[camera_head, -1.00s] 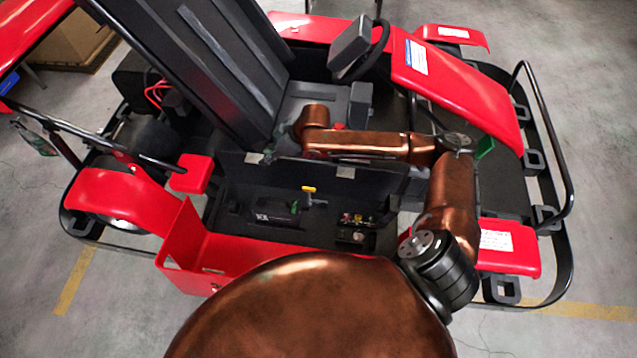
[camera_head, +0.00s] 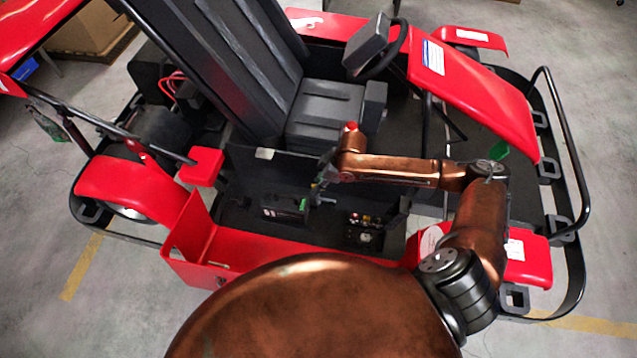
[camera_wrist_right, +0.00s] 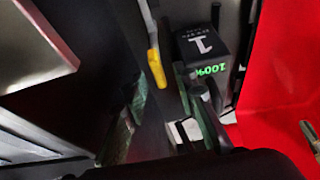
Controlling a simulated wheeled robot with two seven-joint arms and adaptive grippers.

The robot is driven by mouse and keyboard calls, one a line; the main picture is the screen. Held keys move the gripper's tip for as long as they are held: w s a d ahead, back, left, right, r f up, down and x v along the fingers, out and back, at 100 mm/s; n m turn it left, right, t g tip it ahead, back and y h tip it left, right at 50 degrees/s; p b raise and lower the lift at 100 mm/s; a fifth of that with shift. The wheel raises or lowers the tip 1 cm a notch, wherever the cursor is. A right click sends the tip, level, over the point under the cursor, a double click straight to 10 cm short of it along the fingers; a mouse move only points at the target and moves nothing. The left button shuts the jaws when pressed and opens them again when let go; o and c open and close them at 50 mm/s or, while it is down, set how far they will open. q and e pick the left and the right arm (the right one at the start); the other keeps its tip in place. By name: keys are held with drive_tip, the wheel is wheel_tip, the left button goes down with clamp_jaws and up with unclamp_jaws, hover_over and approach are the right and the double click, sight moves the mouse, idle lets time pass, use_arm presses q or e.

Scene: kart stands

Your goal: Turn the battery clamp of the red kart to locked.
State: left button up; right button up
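The red kart (camera_head: 478,88) fills the head view, its side compartment open. Inside it is a black battery (camera_head: 282,208) with a green display. In the head view the lever is hidden by my right gripper (camera_head: 322,187), which points down over the compartment. In the wrist view my right gripper (camera_wrist_right: 165,112) looks open, its fingers apart near the lever's end; contact is unclear. My left gripper is out of view.
A red side panel (camera_head: 215,262) borders the compartment at the front. Small connectors or switches (camera_head: 362,225) sit right of the battery. The black seat (camera_head: 325,108) and a dark upright panel lie behind. Concrete floor surrounds the kart.

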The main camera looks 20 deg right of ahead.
drive_tip(key=shift+f, duration=0.15)
drive_tip(key=shift+c, duration=0.4)
clamp_jaws()
